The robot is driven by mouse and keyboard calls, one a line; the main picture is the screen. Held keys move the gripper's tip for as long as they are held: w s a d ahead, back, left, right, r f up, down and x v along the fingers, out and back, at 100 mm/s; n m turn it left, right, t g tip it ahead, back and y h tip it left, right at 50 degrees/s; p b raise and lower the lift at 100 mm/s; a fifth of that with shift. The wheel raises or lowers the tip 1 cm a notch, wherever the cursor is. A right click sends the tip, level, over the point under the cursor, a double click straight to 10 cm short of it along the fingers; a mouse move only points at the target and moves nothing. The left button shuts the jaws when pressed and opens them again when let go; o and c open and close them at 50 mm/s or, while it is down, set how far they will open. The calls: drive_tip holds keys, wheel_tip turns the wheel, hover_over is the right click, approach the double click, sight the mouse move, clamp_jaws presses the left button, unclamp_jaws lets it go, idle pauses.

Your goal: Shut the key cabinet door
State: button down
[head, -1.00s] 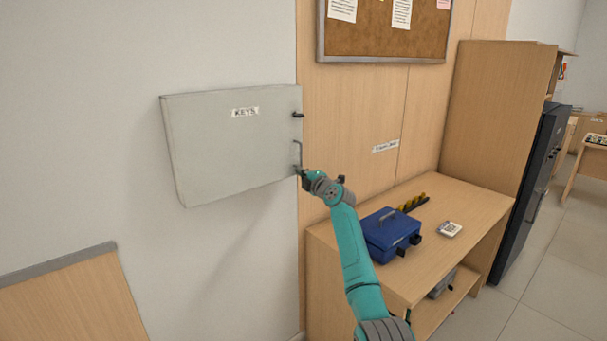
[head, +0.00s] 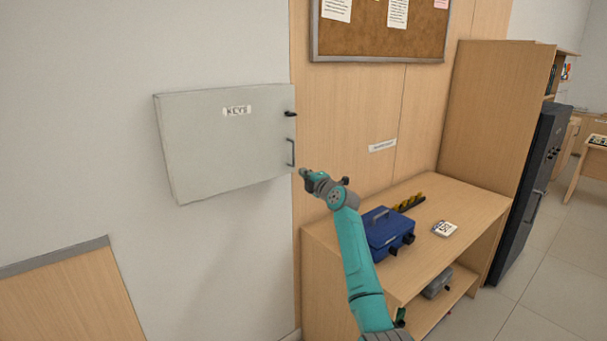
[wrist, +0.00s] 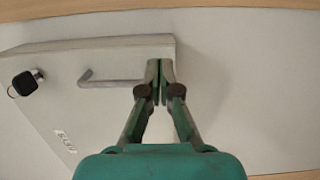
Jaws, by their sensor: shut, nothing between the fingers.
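The grey key cabinet (head: 220,150) with a "KEYS" label hangs on the white wall in the head view. Its door lies flat over the front, and I see no gap along its edges. The bar handle (head: 291,152) and a dark lock knob (head: 290,114) sit near its right edge. In the wrist view the door shows the handle (wrist: 108,80) and the lock (wrist: 26,83). My gripper (head: 303,173) is just right of and below the handle, apart from it in the head view. Its fingers (wrist: 160,68) are shut together and empty.
A wooden desk (head: 470,205) stands to the lower right with a blue cash box (head: 389,232), a stamp rack (head: 409,203) and a calculator (head: 445,228). A cork board (head: 380,30) hangs above. The wall below the cabinet is clear.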

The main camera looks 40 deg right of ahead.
drive_tip(key=s+d, duration=0.5)
drive_tip(key=s, duration=0.1)
drive_tip(key=shift+s+d+f, duration=0.2)
drive_tip(key=shift+s+d, duration=0.2)
